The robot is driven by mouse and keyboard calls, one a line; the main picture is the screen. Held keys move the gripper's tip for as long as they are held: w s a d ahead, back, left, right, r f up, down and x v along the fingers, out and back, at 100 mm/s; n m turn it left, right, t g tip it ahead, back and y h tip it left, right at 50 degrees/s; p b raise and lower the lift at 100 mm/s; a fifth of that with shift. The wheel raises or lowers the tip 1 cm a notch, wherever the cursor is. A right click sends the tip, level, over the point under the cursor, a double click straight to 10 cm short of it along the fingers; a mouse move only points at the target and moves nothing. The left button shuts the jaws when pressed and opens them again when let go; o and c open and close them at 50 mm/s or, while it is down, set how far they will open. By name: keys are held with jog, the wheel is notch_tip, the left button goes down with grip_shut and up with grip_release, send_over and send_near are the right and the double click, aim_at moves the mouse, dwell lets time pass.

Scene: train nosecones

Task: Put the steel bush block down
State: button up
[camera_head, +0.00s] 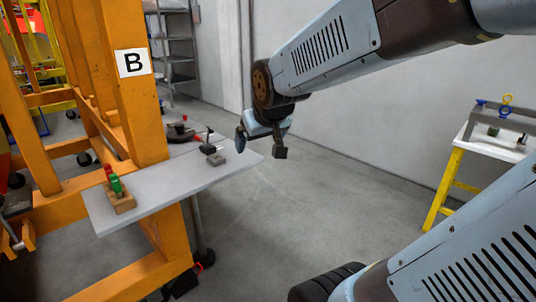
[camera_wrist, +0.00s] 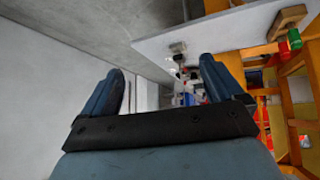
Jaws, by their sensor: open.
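A small grey block (camera_head: 218,159), which looks like the steel bush block, rests on the grey shelf (camera_head: 155,195) near its right end. A small grey shape on the shelf in the wrist view (camera_wrist: 178,47) may be the same block. My gripper (camera_head: 260,149) is open and empty, to the right of the block and apart from it, off the shelf's right end. In the wrist view both fingers of my gripper (camera_wrist: 163,65) stand wide apart with nothing held between them.
A dark upright part (camera_head: 208,146) stands just behind the block. A black and red clamp-like tool (camera_head: 181,131) lies farther back. A wooden block (camera_head: 120,199) with red and green pieces sits at the shelf's left. An orange frame (camera_head: 145,120) marked B borders the shelf.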

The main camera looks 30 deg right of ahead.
jog(key=s+a+r+g, duration=0.1)
jog(key=s+a+g, duration=0.1)
jog(key=s, duration=1)
jog(key=shift+r+y, duration=0.4)
